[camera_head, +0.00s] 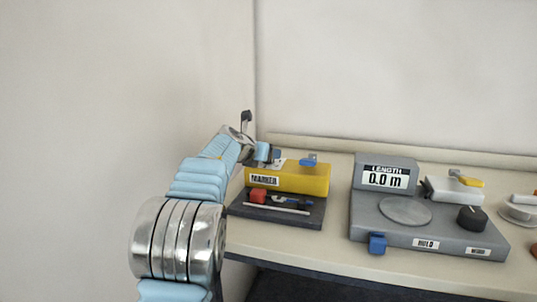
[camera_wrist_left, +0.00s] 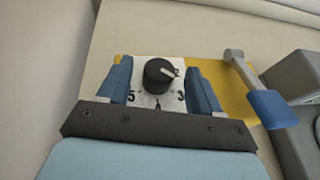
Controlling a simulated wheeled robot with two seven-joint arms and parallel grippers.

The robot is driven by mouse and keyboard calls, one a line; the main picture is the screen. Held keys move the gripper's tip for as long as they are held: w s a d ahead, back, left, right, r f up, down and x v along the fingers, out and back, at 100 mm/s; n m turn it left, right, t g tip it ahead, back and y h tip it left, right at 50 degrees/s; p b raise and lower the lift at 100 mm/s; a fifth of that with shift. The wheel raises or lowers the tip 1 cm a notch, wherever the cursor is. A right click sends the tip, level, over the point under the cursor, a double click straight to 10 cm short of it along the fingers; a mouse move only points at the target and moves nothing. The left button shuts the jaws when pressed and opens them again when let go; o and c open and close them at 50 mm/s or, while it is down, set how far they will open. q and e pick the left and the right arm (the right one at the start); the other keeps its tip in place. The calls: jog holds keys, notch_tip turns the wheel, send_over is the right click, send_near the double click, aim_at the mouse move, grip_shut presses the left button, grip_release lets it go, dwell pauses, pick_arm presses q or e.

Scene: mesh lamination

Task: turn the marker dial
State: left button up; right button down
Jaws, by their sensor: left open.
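The marker unit (camera_head: 311,180) is a yellow block with a "MARKER" label on a dark base, at the left of the table. Its dial (camera_wrist_left: 158,75) is a black round knob with a white pointer line, on a white plate (camera_wrist_left: 147,103) with numbers. The pointer is turned toward the upper right, near a partly covered "2"; a "5" and a "3" also show. My left gripper (camera_wrist_left: 159,84) is open, with one blue finger on each side of the dial, apart from it. In the head view my left gripper (camera_head: 268,154) is over the marker unit and hides the dial. My right gripper is not in view.
A blue-tipped lever (camera_wrist_left: 268,106) stands right of the dial, close to the right finger. A grey length gauge (camera_head: 405,235) reading "0.0 m", with a black knob (camera_head: 472,218), stands to the right. A wall is close behind and left.

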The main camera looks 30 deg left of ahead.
pick_arm(q)
jog(key=shift+x, duration=1.4)
jog(key=c, duration=1)
jog(key=shift+o, duration=0.2)
